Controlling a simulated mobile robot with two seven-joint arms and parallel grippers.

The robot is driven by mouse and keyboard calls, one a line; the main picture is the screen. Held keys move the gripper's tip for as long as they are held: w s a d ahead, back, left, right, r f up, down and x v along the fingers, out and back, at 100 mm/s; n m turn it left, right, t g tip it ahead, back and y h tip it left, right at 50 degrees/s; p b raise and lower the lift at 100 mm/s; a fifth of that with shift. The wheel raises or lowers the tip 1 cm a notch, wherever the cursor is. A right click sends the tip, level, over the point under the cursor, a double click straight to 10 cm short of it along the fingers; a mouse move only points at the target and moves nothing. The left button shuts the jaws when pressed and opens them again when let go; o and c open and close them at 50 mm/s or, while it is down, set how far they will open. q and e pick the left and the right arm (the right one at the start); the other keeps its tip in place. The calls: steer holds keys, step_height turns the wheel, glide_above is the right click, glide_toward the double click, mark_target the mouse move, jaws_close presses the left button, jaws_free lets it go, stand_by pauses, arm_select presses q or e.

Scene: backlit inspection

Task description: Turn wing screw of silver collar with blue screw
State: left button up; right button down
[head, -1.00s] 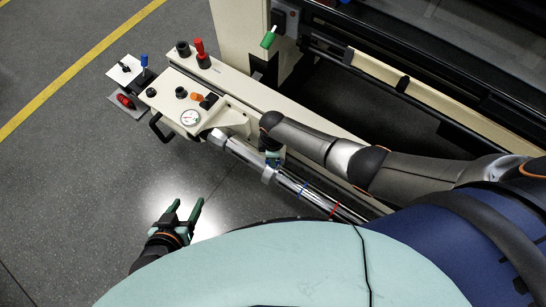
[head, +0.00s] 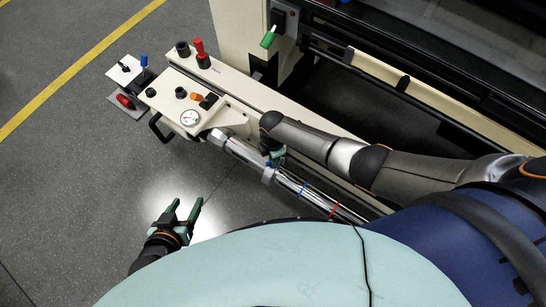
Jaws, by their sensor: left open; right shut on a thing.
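The silver collar (head: 268,175) sits around the shiny bar, which runs from the cream housing down to the right. A small bit of the blue wing screw (head: 283,161) shows at the collar's upper side; the rest is hidden by my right gripper. My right gripper (head: 275,160) is shut on the blue screw, and its fingers are mostly hidden behind its wrist. My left gripper (head: 187,207) is open and empty above the floor, left of the bar and well apart from the collar.
The cream housing (head: 222,116) carries a round gauge (head: 190,118), black knobs and red and orange handles. A black loop handle (head: 158,127) sticks out at its left. Blue and red rings mark the bar.

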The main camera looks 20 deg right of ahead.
stand_by(0.3)
arm_select(q)
steer(key=shift+s+f, duration=0.1)
arm_select(e)
steer(key=c, duration=0.9)
jaws_free()
arm_select(q)
steer(key=r+p, duration=0.1)
steer(key=p, duration=0.1)
steer(key=a+r+p, duration=0.1)
steer(key=p, duration=0.1)
steer(key=r+p, duration=0.1)
steer(key=shift+s+a+r+p, duration=0.25)
steer(key=shift+s+a+p, duration=0.1)
steer(key=shift+p, duration=0.05)
arm_select(e)
step_height(320, 180, up, 13)
steer(key=shift+f, duration=0.2)
